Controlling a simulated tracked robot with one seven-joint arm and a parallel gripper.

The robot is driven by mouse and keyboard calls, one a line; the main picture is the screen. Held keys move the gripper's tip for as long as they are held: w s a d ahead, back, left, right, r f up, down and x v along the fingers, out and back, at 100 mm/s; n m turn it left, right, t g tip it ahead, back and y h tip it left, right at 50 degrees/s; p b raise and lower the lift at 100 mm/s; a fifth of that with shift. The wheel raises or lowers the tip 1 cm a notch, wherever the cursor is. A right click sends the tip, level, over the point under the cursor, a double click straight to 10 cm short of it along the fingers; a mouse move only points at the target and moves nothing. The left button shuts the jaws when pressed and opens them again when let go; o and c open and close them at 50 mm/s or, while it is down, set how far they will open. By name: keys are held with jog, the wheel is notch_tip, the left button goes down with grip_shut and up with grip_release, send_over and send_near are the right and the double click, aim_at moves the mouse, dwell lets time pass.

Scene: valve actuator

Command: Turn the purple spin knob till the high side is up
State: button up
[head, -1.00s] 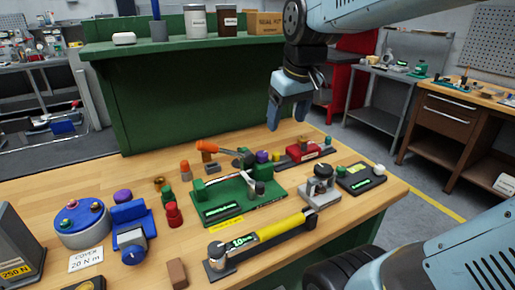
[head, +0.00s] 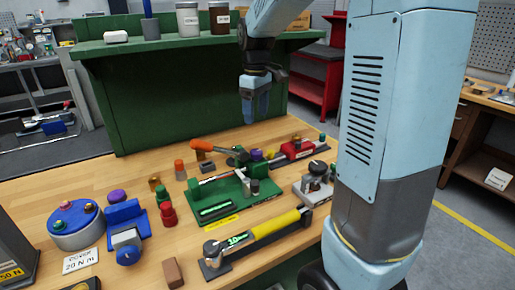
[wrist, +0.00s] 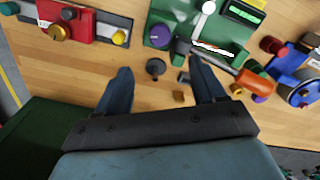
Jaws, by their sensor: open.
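A purple knob (head: 257,155) sits at the back right of the green fixture (head: 182,205) on the bench. It also shows in the wrist view (wrist: 160,36), ahead of the fingers and near the green fixture's corner. Another purple round piece (head: 117,196) stands beside the blue vise-like block, and it appears at the right of the wrist view (wrist: 260,98). Which side of either knob is high is too small to tell. My gripper (head: 249,122) is open and empty, above the back of the bench, pointing down. A small dark round piece (wrist: 155,67) shows between its fingers.
A red block (head: 293,149) with a gold knob stands right of the purple knob. A yellow-handled tool (head: 275,225) lies in front. The green back panel (head: 180,110) rises behind the bench.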

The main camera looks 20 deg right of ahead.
aim_at(257, 151)
notch_tip(257, 151, down, 13)
jog(key=shift+r, duration=0.1)
dwell(0.4)
jog(key=shift+c, duration=0.3)
jog(key=c, duration=1)
jog(key=shift+m, duration=1.5)
jog(key=o, duration=1.1)
jog(key=shift+c, duration=0.2)
jog(key=shift+r, duration=0.15)
notch_tip(257, 151, up, 13)
jog(key=shift+r, duration=0.2)
